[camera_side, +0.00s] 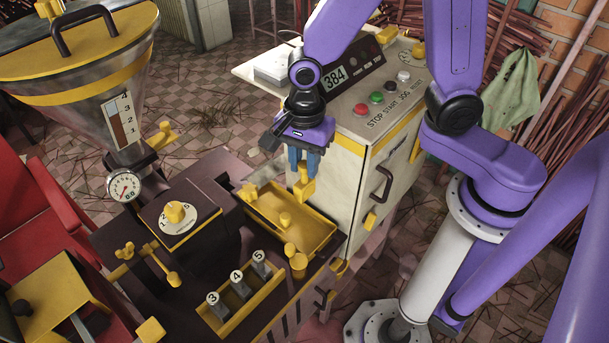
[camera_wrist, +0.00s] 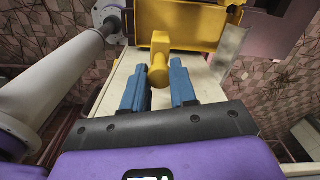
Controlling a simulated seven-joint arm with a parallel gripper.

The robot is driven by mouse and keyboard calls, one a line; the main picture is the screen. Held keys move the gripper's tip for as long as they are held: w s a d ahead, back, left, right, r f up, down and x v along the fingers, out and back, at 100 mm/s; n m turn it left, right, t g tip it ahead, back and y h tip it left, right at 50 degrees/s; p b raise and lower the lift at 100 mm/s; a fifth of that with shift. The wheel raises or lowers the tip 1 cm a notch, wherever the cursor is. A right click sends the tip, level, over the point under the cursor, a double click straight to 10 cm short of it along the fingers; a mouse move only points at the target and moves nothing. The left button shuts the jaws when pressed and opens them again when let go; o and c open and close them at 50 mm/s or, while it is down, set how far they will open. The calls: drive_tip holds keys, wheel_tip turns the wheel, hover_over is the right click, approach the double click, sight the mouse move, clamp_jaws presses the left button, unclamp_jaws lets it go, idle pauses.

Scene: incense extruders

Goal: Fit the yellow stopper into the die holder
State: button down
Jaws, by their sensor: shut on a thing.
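My gripper (camera_side: 303,168) has blue fingers and is shut on a yellow stopper (camera_side: 306,189), which hangs below the fingertips in the side view. In the wrist view the stopper (camera_wrist: 159,62) sits between the two fingers of my gripper (camera_wrist: 158,80). The stopper is above the right back part of a yellow tray (camera_side: 318,236), apart from the tray floor as far as I can tell. A yellow rack (camera_side: 236,318) holds grey pieces marked 3, 4 and 5 in front of the tray. I cannot tell for certain which part is the die holder.
A cream control cabinet (camera_side: 335,165) stands close behind and right of my gripper. A steel hopper (camera_side: 85,100) with a gauge (camera_side: 124,186) stands at the left.

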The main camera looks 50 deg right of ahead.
wheel_tip(320, 180, up, 11)
drive_tip(key=w+a+r+n, duration=0.1)
drive_tip(key=w+a+n, duration=0.3)
drive_tip(key=w+n, duration=0.35)
drive_tip(key=w+a+n, duration=0.4)
drive_tip(key=w+n, duration=0.4)
drive_tip(key=n, duration=0.3)
wheel_tip(320, 180, down, 12)
drive_tip(key=shift+a, duration=0.15)
idle(0.3)
drive_tip(key=shift+m, duration=0.25)
drive_tip(key=shift+f, duration=2.35)
idle(1.9)
